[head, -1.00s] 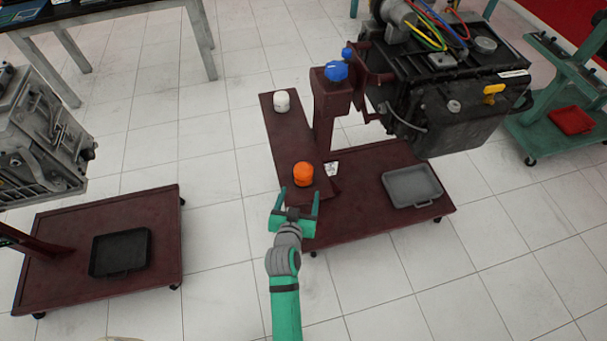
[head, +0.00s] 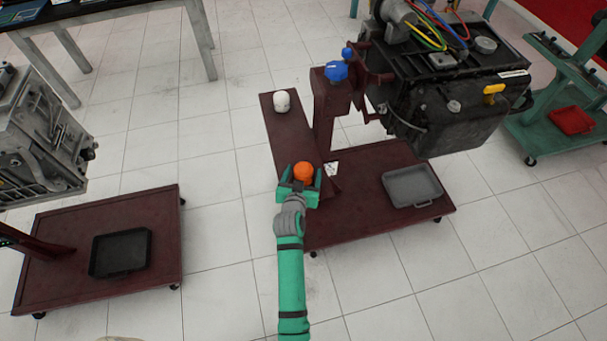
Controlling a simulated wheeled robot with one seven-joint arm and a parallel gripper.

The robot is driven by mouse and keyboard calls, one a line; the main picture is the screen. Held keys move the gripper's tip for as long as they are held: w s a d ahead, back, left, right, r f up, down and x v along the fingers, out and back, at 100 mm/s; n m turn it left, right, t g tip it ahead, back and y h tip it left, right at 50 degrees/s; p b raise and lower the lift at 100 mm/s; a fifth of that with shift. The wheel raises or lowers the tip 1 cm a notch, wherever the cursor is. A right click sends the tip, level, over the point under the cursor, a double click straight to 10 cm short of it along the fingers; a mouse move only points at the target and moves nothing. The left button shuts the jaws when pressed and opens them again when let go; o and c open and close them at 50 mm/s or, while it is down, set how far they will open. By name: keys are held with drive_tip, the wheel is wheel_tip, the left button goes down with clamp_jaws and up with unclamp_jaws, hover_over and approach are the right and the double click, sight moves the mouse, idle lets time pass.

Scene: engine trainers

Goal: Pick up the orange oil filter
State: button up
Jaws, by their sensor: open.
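The orange oil filter (head: 303,171) stands on the near end of the narrow dark red shelf (head: 287,134) of the engine stand. My green gripper (head: 302,174) is open, with one finger on the left and one on the right of the filter. The lower part of the filter is hidden behind the gripper. I cannot tell whether the fingers touch it.
A white filter (head: 282,101) stands at the far end of the same shelf. The stand's post with a blue knob (head: 336,71) and the black engine (head: 450,100) rise to the right. A grey tray (head: 412,186) lies on the stand's base.

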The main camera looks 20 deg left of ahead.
drive_tip(key=shift+w+f, duration=0.2)
drive_tip(key=shift+w, duration=0.2)
drive_tip(key=c, duration=1.3)
drive_tip(key=shift+r, duration=0.1)
